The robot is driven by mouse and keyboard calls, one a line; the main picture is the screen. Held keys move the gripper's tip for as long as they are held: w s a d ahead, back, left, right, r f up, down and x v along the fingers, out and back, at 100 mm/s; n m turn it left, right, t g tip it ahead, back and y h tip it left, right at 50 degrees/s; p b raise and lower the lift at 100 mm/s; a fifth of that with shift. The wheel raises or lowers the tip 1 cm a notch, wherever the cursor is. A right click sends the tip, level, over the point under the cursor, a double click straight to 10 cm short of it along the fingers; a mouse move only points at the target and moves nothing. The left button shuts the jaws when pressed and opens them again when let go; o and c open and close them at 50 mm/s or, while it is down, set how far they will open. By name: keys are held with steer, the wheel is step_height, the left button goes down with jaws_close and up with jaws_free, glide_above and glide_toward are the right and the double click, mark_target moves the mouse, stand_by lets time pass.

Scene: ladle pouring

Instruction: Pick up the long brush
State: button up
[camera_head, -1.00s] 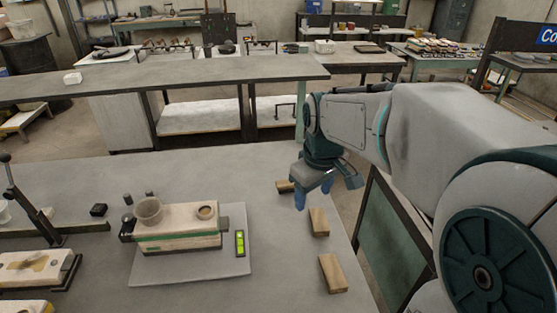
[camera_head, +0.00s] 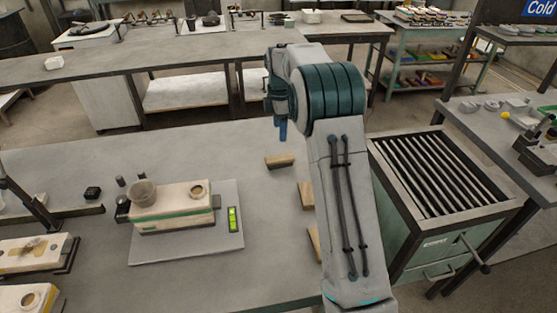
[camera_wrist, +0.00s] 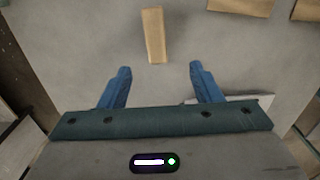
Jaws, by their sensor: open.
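I cannot make out a long brush in either view. My gripper (camera_wrist: 160,70) is open and empty in the wrist view, its two blue fingers apart over the grey table. A light wooden block (camera_wrist: 153,35) lies just beyond the fingertips, not between them. In the head view my gripper (camera_head: 282,130) hangs above the table's far right part, partly hidden by my arm. Below it lies a wooden block (camera_head: 280,162). A second block (camera_head: 306,196) and a third (camera_head: 314,240) lie nearer, both partly covered by my arm.
A grey plate (camera_head: 180,250) holds a mould box (camera_head: 172,212) with a cup (camera_head: 142,193) and a green level (camera_head: 233,219). A slatted-top cabinet (camera_head: 440,175) stands right of the table. The table's front middle is clear.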

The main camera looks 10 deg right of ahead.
steer(key=f, duration=0.1)
steer(key=p, duration=0.1)
glide_above(280, 157)
steer(key=f, duration=0.7)
steer(key=shift+s+a+f, duration=0.15)
steer(key=shift+s+f, duration=0.05)
steer(key=shift+s, duration=0.05)
steer(key=shift+w+f+p, duration=0.2)
steer(key=shift+f+p, duration=0.65)
steer(key=shift+f, duration=2.1)
steer(key=c, duration=1.2)
steer(key=shift+o, duration=0.2)
steer(key=shift+r, duration=0.15)
steer(key=shift+r+b, duration=0.3)
steer(key=shift+r, duration=0.25)
step_height(280, 157, up, 3)
steer(key=shift+b, duration=0.5)
steer(key=s+d+r+b, duration=0.2)
steer(key=s+d+r, duration=0.4)
steer(key=d, duration=0.4)
steer(key=shift+r, duration=0.4)
